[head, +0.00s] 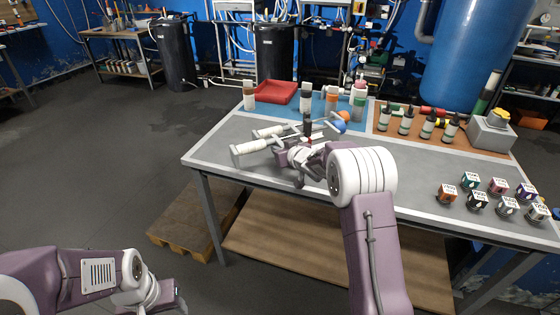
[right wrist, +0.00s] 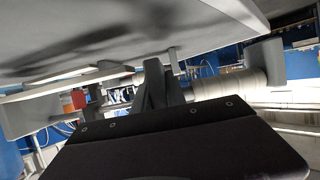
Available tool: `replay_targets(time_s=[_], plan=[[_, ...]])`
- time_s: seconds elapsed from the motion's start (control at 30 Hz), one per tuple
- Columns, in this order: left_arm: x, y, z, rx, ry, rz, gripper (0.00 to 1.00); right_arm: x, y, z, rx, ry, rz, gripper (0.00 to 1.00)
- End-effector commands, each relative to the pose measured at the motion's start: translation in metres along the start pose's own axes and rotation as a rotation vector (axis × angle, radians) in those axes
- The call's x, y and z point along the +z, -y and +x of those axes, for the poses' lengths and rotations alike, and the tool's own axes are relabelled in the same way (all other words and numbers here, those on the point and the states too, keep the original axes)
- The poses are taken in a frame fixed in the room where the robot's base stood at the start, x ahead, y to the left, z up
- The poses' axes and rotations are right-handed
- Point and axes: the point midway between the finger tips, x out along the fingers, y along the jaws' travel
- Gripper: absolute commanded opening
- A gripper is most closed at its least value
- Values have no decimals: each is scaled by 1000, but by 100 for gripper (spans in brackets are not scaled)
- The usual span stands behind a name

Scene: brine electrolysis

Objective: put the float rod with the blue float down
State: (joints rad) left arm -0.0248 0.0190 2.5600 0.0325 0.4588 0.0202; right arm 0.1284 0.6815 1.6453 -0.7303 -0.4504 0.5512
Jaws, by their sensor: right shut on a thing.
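The blue float (head: 340,124) shows in the head view just right of my right gripper (head: 308,138), low over the back middle of the table. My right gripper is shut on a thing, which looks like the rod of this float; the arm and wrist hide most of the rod. I cannot tell whether the float touches the table. In the right wrist view, my dark gripper body fills the bottom and the float is not clear. My left gripper (head: 168,299) is at the bottom left, off the table, its fingers mostly hidden.
An orange ball (head: 344,115) is beside the blue float. A red tray (head: 276,92) and several bottles (head: 306,98) stand behind. Labelled cubes (head: 478,201) stand at the right. The table's front left is bare.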

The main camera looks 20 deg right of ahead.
Motion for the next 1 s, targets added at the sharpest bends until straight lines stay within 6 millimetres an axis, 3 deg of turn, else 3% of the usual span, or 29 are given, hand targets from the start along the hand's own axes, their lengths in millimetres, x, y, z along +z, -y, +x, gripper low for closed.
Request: replay_targets(time_s=[0.23, 0.57, 0.6, 0.67, 1.0], plan=[[2, 0, 21, 0, 0, 0, 56, 38, 0, 15, 0, 1, 1, 0], [2, 0, 20, 0, 0, 0, 56, 39, 0, 16, 0, -1, -1, 0], [2, 0, 20, 0, 0, 0, 56, 40, 0, 16, 0, 1, 0, 19], [2, 0, 20, 0, 0, 0, 56, 39, 0, 16, 0, 1, 0, 36], [2, 0, 18, 0, 0, 0, 56, 37, 0, 15, 0, 1, 0, 38]])
